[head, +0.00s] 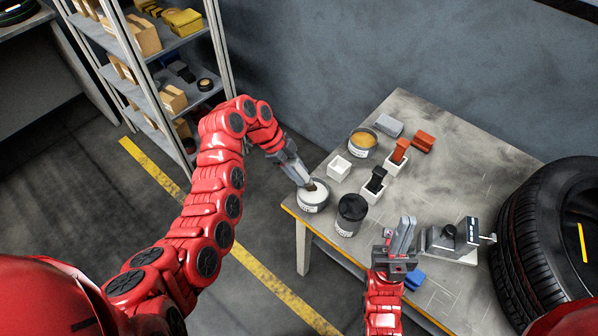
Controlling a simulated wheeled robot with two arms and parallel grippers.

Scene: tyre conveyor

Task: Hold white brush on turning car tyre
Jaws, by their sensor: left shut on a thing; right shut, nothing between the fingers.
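My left gripper (300,177) reaches down from the left to a tin of white paint (312,202) at the table's near left corner. It is shut on a thin item at the tin's mouth, apparently the white brush (308,185); the fingers hide most of it, and whether it touches the paint cannot be told. The black car tyre (530,235) stands at the right edge, with a yellow stripe on its inner face; one still frame does not show whether it turns. My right gripper (403,238) is shut and empty, pointing up at the table's near side.
On the table (470,165) are an orange paint tin (362,142), a black tin (351,212), an empty white holder (340,168), a black brush (376,181) and a red brush (400,151) in holders, and a grey device (450,242). A shelf (150,75) stands back left.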

